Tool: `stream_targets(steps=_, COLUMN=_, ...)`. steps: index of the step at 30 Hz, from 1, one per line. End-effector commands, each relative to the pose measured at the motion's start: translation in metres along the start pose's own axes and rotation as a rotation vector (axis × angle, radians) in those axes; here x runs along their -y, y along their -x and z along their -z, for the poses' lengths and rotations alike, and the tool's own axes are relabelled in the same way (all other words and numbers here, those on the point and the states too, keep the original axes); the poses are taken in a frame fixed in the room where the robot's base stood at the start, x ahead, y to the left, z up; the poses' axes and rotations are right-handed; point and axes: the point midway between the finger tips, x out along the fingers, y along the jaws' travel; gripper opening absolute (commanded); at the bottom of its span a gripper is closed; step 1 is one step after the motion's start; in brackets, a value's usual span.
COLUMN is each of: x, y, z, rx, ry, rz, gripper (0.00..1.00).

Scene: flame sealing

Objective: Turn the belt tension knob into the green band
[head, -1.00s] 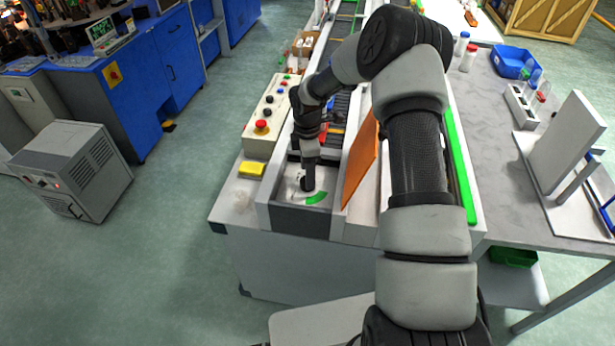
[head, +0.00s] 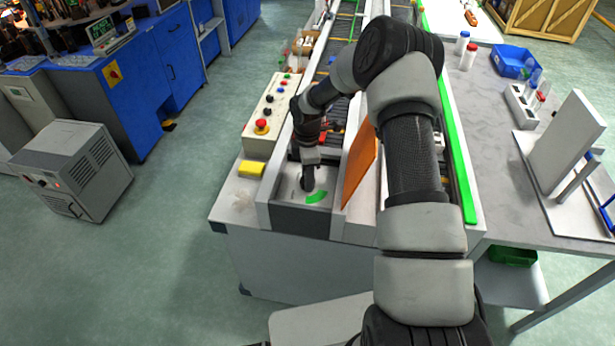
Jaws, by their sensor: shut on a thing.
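The green band (head: 316,197) is a short arc on the pale dial plate at the front end of the conveyor. My gripper (head: 307,184) points down at the dial, just up and left of the green band. It is shut on the belt tension knob, which is mostly hidden by the fingers. I cannot tell where the knob's pointer stands.
An orange panel (head: 359,168) stands upright close to the right of the dial. A control box (head: 267,115) with a red button and a yellow block (head: 251,168) lie to the left. Conveyor side walls flank the dial.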

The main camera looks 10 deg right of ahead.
Motion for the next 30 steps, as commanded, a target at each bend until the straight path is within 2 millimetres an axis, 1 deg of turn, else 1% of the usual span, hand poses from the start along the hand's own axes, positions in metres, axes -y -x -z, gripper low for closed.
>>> stream_targets(steps=5, x=-0.0003, y=-0.0011, z=-0.0004, rx=0.001, ry=-0.046, rz=-0.001, gripper=0.14)
stream_targets(steps=11, x=-0.0006, y=-0.0022, z=0.0003, rx=0.001, ry=-0.168, rz=-0.002, gripper=0.14)
stream_targets(steps=30, x=-0.0006, y=-0.0016, z=0.0006, rx=0.0, ry=-0.766, rz=-0.002, gripper=0.14)
